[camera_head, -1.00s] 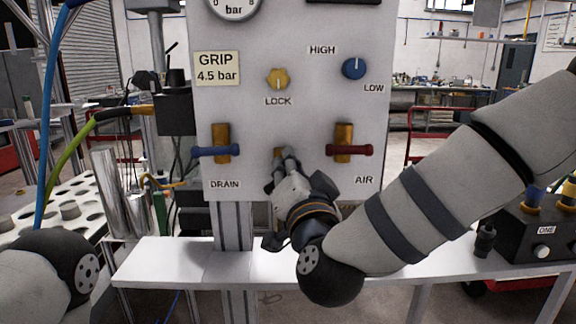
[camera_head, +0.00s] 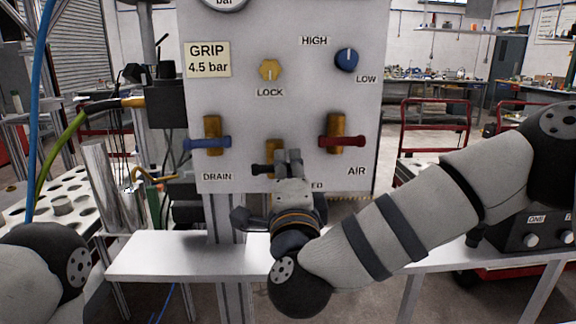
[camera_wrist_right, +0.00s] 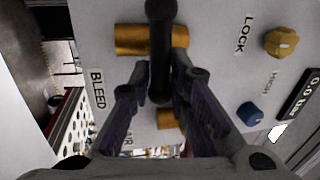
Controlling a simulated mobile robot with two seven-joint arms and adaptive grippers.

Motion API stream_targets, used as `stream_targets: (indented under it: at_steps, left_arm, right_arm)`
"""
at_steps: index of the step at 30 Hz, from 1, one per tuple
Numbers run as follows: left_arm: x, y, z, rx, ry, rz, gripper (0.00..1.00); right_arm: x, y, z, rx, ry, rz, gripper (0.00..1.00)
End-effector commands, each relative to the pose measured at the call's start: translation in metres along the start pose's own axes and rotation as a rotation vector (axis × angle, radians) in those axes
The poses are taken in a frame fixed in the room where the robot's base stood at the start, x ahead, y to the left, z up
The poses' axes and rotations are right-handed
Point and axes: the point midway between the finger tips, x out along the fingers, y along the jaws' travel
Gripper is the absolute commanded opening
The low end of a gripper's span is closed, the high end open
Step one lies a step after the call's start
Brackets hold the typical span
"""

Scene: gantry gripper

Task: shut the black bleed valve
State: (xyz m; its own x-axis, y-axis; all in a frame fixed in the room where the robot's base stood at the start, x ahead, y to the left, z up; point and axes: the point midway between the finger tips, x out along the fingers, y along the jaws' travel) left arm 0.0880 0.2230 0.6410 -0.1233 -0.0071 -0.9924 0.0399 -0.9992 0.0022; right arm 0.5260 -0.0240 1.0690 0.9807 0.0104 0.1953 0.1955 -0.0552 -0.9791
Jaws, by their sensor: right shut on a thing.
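The black bleed valve has a brass body (camera_head: 272,148) low in the middle of the grey panel. Its black handle (camera_head: 262,169) sticks out left of my right gripper (camera_head: 289,160) in the head view and lies across the upright body. In the right wrist view the black handle (camera_wrist_right: 160,40) crosses the brass body (camera_wrist_right: 130,40) and runs between the fingers of my right gripper (camera_wrist_right: 160,82), which is shut on it. The gripper hides part of the handle and of the BLEED label in the head view. My left gripper is out of view.
The blue drain handle (camera_head: 207,142) is left of the black valve and the red air handle (camera_head: 342,141) right of it, both close. The yellow lock knob (camera_head: 270,69) and blue knob (camera_head: 346,59) are above. A white bench (camera_head: 165,256) runs below the panel.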

Motion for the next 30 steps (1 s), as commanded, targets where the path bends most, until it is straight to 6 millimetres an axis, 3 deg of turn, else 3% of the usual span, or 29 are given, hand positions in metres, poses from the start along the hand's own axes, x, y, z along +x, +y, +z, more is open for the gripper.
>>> stream_targets:
  at_steps: [22,23,24,30]
  left_arm:
    - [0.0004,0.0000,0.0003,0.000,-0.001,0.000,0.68]
    - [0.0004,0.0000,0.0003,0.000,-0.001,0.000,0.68]
    - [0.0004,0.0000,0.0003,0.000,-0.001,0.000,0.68]
    - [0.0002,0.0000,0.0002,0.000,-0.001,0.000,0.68]
  right_arm:
    - [-0.0008,0.0040,0.0006,0.070,0.012,0.005,0.00]
    - [-0.0008,0.0041,0.0006,0.070,0.012,0.005,0.24]
    - [-0.0008,0.0041,0.0006,0.070,0.012,0.005,0.33]
    - [-0.0006,0.0029,0.0005,0.070,0.013,0.003,0.34]
